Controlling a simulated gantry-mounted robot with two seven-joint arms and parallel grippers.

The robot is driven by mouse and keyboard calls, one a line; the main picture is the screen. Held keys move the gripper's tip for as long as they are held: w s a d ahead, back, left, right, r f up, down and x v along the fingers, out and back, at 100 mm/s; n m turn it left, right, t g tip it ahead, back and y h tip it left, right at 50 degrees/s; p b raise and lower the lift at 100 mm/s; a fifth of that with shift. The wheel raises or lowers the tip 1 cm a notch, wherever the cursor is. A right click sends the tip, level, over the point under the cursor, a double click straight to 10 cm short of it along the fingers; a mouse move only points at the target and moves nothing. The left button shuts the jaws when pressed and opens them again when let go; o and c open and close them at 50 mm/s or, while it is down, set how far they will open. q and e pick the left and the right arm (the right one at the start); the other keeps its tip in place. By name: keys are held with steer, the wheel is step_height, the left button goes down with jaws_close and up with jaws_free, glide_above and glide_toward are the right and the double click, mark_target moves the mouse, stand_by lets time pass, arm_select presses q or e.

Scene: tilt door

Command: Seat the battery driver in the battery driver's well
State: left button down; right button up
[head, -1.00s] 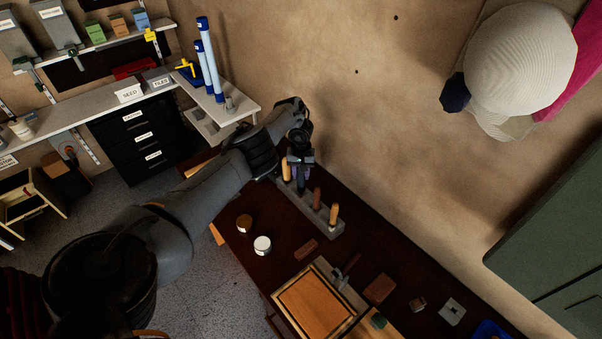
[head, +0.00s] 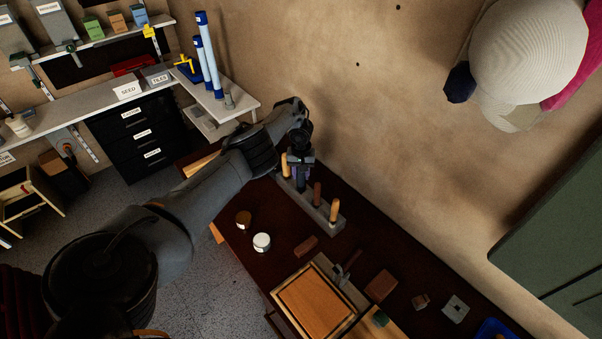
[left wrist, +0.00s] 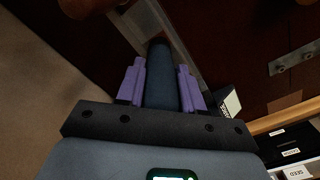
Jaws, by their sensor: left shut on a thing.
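My left gripper (head: 301,176) is over the far left part of a grey tool rack (head: 326,219) on the dark bench. Its purple fingers also show in the left wrist view (left wrist: 161,68). They are shut on the battery driver, a dark blue cylinder (left wrist: 162,88). The driver's far end reaches the grey rack strip (left wrist: 148,22) in that view. The driver's well is hidden under the gripper and driver. I cannot tell how deep the driver sits. My right gripper is not in view.
An orange handle (head: 285,163) stands close beside my left gripper. A brown handle (head: 317,193) and another orange handle (head: 334,211) stand farther along the rack. The wall is close behind.

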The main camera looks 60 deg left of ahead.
arm_select(q)
steer(key=shift+f+b, duration=0.75)
steer(key=shift+f, duration=0.1)
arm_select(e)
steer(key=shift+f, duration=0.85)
arm_select(q)
steer(key=c, duration=0.6)
jaws_free()
steer(key=shift+c, duration=0.2)
steer(key=shift+r, duration=0.1)
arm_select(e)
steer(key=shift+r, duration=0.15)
arm_select(q)
step_height(320, 180, up, 9)
steer(key=p, duration=0.8)
steer(key=shift+r+p, duration=0.65)
steer(key=shift+r, duration=0.2)
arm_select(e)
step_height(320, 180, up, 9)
